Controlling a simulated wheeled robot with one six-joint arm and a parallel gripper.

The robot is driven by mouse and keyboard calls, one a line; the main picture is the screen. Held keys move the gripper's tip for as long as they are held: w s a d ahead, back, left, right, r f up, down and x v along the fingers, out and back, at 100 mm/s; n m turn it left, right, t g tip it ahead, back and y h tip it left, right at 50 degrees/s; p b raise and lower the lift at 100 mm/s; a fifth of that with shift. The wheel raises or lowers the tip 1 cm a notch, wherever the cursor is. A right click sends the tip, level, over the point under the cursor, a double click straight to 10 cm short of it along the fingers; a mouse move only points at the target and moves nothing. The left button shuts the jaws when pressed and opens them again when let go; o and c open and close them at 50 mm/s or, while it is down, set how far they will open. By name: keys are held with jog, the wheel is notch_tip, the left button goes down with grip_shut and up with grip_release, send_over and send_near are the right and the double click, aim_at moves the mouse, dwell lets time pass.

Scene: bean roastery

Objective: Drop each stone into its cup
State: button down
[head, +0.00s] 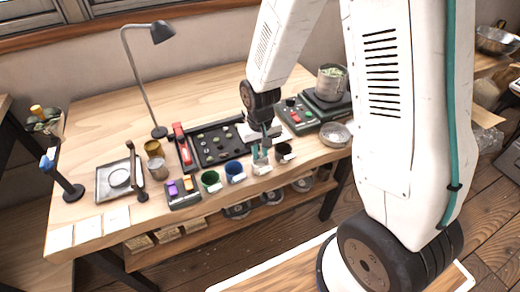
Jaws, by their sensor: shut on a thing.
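A row of small cups stands along the front edge of the wooden table: a green cup (210,181), a blue cup (234,171) and a dark brown cup (283,151). Pale tags lie in front of them. My gripper (260,157) points down between the blue and brown cups, and hides much of that spot. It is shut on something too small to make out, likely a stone. A black tray (213,162) behind the cups holds several small dark and greenish stones.
Left are a square metal tray (103,190), brown jars (154,148) and a block holder (184,201). A scale with a glass jar (331,84) and a metal bowl (335,134) sit right.

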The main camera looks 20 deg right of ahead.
jog(key=c, duration=1.3)
grip_release()
jog(key=shift+o, duration=0.2)
notch_tip(320, 180, up, 8)
jog(key=shift+f, duration=0.1)
jog(key=s+d+r+t, duration=0.1)
jog(key=s+d+r, duration=0.2)
jog(key=s+r, duration=1.6)
jog(key=s, duration=0.3)
